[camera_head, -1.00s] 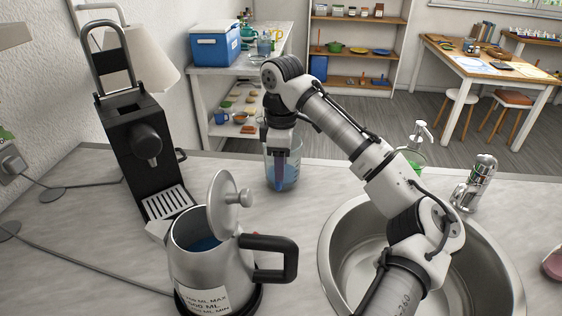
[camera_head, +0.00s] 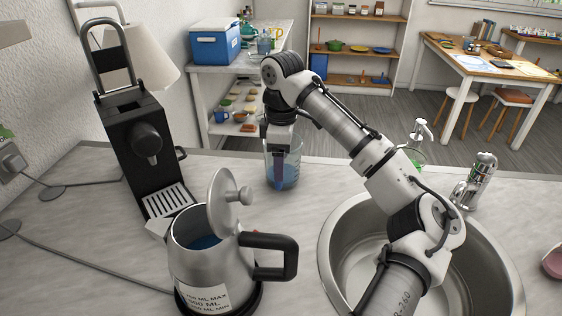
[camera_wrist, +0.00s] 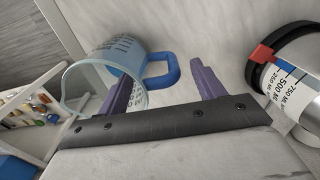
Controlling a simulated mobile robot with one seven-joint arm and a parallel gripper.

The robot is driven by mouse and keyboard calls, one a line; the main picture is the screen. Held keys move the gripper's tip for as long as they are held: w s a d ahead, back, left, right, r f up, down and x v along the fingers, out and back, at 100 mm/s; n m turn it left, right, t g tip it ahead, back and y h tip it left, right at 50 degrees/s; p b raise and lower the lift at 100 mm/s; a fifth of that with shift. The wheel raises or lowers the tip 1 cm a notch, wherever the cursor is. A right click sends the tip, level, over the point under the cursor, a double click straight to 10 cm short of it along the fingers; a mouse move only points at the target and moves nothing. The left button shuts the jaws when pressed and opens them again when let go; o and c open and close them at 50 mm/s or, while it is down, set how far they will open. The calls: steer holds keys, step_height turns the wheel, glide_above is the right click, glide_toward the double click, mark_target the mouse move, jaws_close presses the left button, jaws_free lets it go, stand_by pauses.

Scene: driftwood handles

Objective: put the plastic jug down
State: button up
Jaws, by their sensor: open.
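The plastic jug (camera_head: 290,172) is clear with a blue handle and stands on the grey counter (camera_head: 330,200) left of the sink. Blue shows low in it in the head view. In the wrist view the jug (camera_wrist: 105,65) has its blue handle (camera_wrist: 160,76) between the two purple fingers. My gripper (camera_head: 278,180) is at the jug, in front of its clear wall. Its fingers in the wrist view (camera_wrist: 165,88) are spread wide, with a gap on the right side of the handle. I cannot tell whether the left finger touches the jug.
A steel kettle (camera_head: 205,265) with its lid raised and blue liquid inside stands front left. A black coffee machine (camera_head: 140,150) is behind it. The sink (camera_head: 335,245) and tap (camera_head: 480,180) are right. A soap dispenser (camera_head: 417,145) stands behind the sink.

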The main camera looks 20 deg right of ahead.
step_height(320, 180, up, 11)
steer(key=shift+r, duration=0.15)
stand_by(1.4)
